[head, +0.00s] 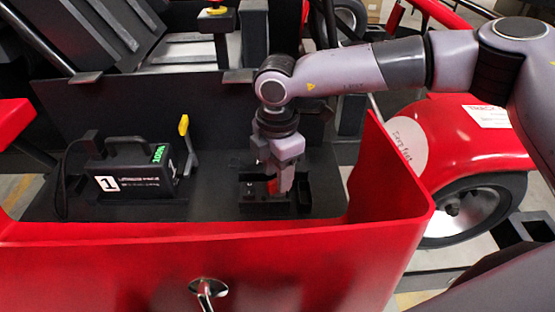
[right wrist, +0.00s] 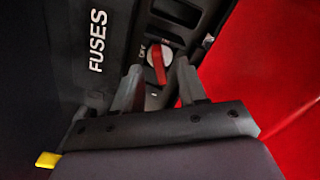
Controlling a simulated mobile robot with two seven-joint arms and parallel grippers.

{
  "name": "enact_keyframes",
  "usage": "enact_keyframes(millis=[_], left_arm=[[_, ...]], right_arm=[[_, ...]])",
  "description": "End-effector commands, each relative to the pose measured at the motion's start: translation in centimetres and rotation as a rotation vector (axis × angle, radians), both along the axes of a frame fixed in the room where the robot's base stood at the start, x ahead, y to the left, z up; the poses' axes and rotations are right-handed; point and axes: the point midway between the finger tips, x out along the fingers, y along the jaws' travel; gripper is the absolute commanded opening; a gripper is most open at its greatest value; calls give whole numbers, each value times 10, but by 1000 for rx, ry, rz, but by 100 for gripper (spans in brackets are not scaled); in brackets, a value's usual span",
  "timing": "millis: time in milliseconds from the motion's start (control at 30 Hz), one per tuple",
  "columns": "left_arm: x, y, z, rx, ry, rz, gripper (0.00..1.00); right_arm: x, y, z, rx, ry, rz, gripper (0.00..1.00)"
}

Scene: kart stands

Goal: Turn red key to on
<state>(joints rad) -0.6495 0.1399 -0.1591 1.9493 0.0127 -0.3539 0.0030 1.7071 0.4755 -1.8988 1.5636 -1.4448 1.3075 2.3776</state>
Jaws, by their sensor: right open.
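The red key (right wrist: 158,63) sits on a pale round switch face in the black panel, between the fingertips of my right gripper (right wrist: 160,78) in the right wrist view. Small white lettering flanks the switch; I cannot read for certain which mark the key points to. In the head view the red key (head: 273,186) shows as a small red patch below my right gripper (head: 279,180), which reaches down into the kart's black bay. The right gripper is open, one finger on each side of the key. Whether the fingers touch it is hidden. My left gripper is not in view.
A black battery unit (head: 135,172) with a handle and green display stands left in the bay, with a yellow lever (head: 184,125) beside it. The red body panel (head: 200,262) walls the bay's front. A FUSES label (right wrist: 98,41) is left of the switch.

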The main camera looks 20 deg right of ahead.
Motion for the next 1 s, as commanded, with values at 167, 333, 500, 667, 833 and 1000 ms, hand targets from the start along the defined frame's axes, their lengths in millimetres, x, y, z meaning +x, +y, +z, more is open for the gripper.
enact_keyframes(millis=[167, 333, 500, 667, 833, 1000], left_arm=[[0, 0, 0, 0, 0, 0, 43], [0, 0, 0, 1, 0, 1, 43], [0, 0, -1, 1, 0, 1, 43], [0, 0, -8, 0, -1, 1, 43], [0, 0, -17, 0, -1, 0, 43], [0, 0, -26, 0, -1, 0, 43]], right_arm=[[0, 0, 0, 0, 0, 0, 42], [0, 0, 0, 0, 0, 0, 0], [0, 0, 0, 0, 0, -4, 0], [0, 0, -2, 1, -1, -93, 0], [0, 0, -3, 2, -1, -234, 0], [0, 0, -3, 1, 0, -370, 0]])
